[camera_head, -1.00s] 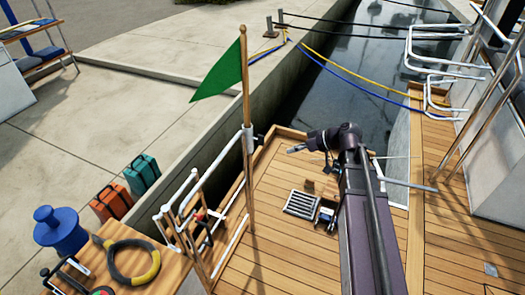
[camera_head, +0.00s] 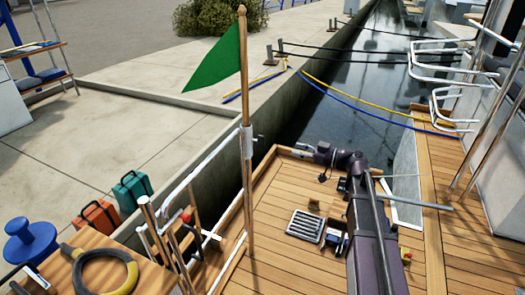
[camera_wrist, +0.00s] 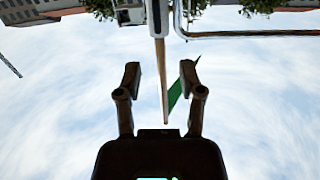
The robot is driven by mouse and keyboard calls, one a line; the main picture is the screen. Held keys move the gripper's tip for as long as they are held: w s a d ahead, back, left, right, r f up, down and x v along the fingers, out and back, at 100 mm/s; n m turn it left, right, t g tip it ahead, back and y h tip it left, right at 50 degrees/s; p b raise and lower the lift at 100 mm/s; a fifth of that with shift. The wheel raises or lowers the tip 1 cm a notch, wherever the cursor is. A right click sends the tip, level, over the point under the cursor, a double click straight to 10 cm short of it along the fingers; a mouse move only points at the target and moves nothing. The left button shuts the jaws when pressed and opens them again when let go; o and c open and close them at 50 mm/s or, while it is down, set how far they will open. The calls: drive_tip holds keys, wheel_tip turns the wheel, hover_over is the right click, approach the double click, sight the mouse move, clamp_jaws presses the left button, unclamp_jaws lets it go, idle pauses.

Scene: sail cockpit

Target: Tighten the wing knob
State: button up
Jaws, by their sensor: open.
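A wooden staff (camera_head: 245,80) with a green flag (camera_head: 216,80) stands upright in a white holder (camera_head: 247,142) at the boat's edge. I cannot make out a wing knob on the holder for certain. My gripper (camera_head: 303,149) is right of the staff in the head view, small and apart from it, at the end of my dark arm. In the wrist view, which looks upside down, the two fingers of my gripper (camera_wrist: 161,78) are spread with the staff (camera_wrist: 161,60) showing between them in the background. The flag (camera_wrist: 183,82) and the white holder (camera_wrist: 157,17) also show there.
White rails (camera_head: 182,190) stand left of the staff. Blue and yellow mooring lines (camera_head: 360,115) cross the water behind. A grate (camera_head: 305,225) and small items lie on the wooden deck. A wooden table (camera_head: 75,275) with a black-yellow ring is at lower left.

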sight(264, 141)
drive_tip(key=shift+w+d+f, duration=0.1)
drive_tip(key=shift+w, duration=0.05)
idle(0.5)
drive_tip(key=x, duration=1.3)
drive_tip(key=shift+w+a, duration=0.15)
drive_tip(key=shift+a, duration=0.25)
